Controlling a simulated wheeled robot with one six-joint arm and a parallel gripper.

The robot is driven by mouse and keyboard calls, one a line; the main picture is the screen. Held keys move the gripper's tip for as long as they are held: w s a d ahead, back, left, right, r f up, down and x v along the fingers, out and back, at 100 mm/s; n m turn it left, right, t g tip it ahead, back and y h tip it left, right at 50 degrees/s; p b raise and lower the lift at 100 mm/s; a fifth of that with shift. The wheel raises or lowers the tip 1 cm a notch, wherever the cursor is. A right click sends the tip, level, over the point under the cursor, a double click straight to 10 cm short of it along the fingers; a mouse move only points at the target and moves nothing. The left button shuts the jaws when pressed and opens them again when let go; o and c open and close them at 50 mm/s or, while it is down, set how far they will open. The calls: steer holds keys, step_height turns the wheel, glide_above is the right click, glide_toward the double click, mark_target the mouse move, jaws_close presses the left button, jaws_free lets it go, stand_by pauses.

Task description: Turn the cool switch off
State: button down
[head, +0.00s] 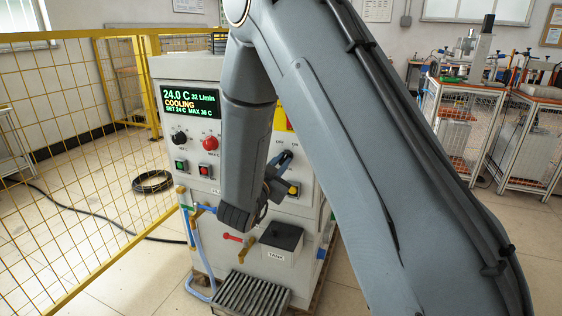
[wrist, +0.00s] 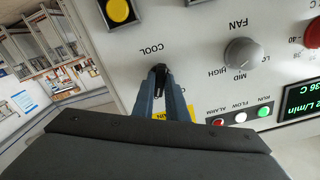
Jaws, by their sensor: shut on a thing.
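The cool switch (wrist: 160,69) is a small black knob under the upside-down COOL label in the wrist view. My gripper (wrist: 162,82) has its two blue-grey fingers closed around the knob, against the panel face. The fingers hide most of the knob, so I cannot tell its turned position. In the head view my gripper (head: 285,158) reaches the right part of the cabinet front (head: 210,225), near OFF and ON markings. The cabinet's display (head: 190,103) reads 24.0 C and COOLING.
In the wrist view a yellow button (wrist: 118,11), a grey fan knob (wrist: 242,54) and small indicator lamps (wrist: 240,118) are close by. A yellow mesh fence (head: 75,150) stands left of the cabinet.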

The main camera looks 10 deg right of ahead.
steer(key=n+p, duration=0.3)
steer(key=shift+r+n, duration=0.1)
steer(key=shift+n, duration=0.2)
steer(key=shift+n+p, duration=0.95)
steer(key=shift+n, duration=0.55)
steer(key=c, duration=1.8)
jaws_free()
steer(key=shift+a, duration=0.15)
steer(key=shift+o, duration=0.2)
steer(key=shift+s, duration=0.1)
steer(key=v, duration=0.7)
steer(key=shift+s+b, duration=0.15)
steer(key=shift+b, duration=0.2)
